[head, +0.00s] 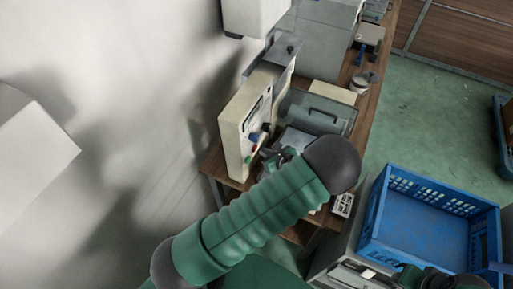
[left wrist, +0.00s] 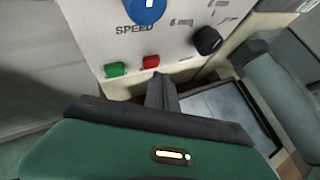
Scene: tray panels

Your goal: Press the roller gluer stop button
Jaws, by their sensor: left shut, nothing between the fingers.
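The roller gluer (head: 240,122) is a cream box with a control panel on the left part of the wooden table. In the left wrist view its panel (left wrist: 95,32) shows a red button (left wrist: 151,62), a green button (left wrist: 115,70) to its left, a blue SPEED knob (left wrist: 145,10) above and a black knob (left wrist: 208,40) to the right. My left gripper (left wrist: 160,78) is shut and empty, its tips just below the red button; I cannot tell whether they touch the panel. In the head view my left gripper (head: 281,156) is partly hidden behind my green arm.
A clear-covered tray section (head: 318,112) adjoins the panel on the right. A blue crate (head: 375,215) stands at the lower right. More equipment lines the table behind. A white wall is on the left; green floor is open at the right.

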